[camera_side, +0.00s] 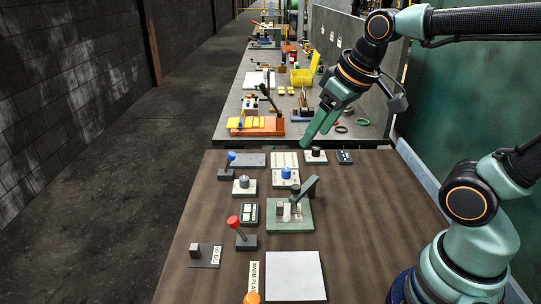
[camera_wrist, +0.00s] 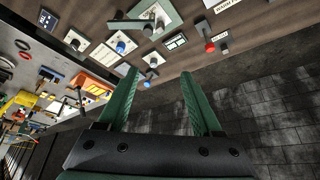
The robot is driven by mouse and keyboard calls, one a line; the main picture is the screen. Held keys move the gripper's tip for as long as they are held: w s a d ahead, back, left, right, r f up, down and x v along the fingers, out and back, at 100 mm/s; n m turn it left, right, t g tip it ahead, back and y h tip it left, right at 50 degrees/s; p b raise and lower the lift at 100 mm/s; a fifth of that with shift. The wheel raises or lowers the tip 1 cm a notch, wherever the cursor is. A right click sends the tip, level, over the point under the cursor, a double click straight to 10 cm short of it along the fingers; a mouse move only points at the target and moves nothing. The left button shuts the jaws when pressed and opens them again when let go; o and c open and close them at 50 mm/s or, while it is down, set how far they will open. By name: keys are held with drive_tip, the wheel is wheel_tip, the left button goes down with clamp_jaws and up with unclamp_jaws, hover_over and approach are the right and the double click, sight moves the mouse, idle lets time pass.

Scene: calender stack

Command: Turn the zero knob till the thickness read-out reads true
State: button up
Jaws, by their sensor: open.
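Three round knobs on pale plates stand at the table's back half: a black knob (camera_side: 315,153), a blue knob (camera_side: 286,173) and a grey knob (camera_side: 244,181). I cannot tell which is the zero knob. A dark read-out (camera_side: 249,212) lies left of the green lever device (camera_side: 290,222); its digits are too small to read. A smaller dark panel (camera_side: 344,157) lies right of the black knob. My gripper (camera_side: 305,143) is open and empty above the table's back edge, near the black knob. In the wrist view the blue knob (camera_wrist: 120,47) shows beyond the spread fingers (camera_wrist: 159,72).
A blue-topped lever (camera_side: 230,160) and a red-topped lever (camera_side: 236,224) stand upright on the left. A white plate (camera_side: 295,276) and an orange knob (camera_side: 251,297) are at the front. The table's right side is bare. A cluttered bench (camera_side: 232,128) lies behind.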

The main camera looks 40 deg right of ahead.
drive_tip(key=shift+s+f, duration=0.75)
drive_tip(key=shift+s, duration=0.35)
idle(2.1)
